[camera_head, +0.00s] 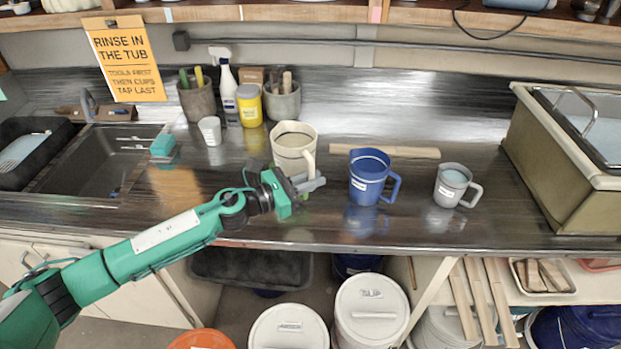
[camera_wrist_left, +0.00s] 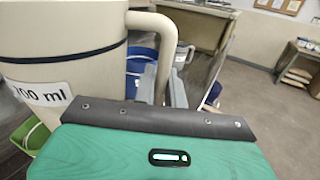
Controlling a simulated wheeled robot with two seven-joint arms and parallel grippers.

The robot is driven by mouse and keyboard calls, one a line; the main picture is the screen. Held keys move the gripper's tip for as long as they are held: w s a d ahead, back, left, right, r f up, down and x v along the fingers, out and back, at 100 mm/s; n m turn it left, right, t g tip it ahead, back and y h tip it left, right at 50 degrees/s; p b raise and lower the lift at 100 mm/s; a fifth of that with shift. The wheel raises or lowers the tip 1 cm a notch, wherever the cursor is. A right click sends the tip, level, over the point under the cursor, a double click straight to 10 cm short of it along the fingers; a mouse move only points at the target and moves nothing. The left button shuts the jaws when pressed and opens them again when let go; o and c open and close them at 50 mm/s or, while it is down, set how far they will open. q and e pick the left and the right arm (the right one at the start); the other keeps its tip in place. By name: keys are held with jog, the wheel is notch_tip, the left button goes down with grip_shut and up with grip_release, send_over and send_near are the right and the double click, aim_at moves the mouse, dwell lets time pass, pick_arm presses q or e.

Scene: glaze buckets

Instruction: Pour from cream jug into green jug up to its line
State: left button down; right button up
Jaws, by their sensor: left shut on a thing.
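The cream jug (camera_head: 292,143) is at mid counter in the head view, with a dark line round it. It fills the left of the wrist view (camera_wrist_left: 60,30), with a partly cut label ending in "00 ml". It looks near upright. My left gripper (camera_head: 309,184) is shut on its handle, on the jug's right side. A bright green piece, seemingly the green jug (camera_wrist_left: 32,136), shows low at the left of the wrist view, below the cream jug. Most of it is hidden, so its fill level and line cannot be seen. My right gripper is not in view.
A blue jug (camera_head: 367,180) and a grey jug (camera_head: 449,185) stand to the right on the counter (camera_head: 418,225). A wooden strip (camera_head: 385,152) lies behind them. A yellow tub (camera_head: 249,106) and a white cup (camera_head: 210,130) stand behind left. A sink (camera_head: 95,160) is at left.

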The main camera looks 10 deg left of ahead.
pick_arm(q)
jog(key=shift+f, duration=0.4)
jog(key=shift+r, duration=0.45)
jog(key=n+p, duration=0.1)
jog(key=s+n+p, duration=0.1)
jog(key=n, duration=0.1)
jog(key=shift+d+f+n+p, duration=0.2)
jog(key=shift+d+n+p, duration=0.1)
jog(key=shift+d, duration=0.1)
jog(key=shift+s, duration=0.1)
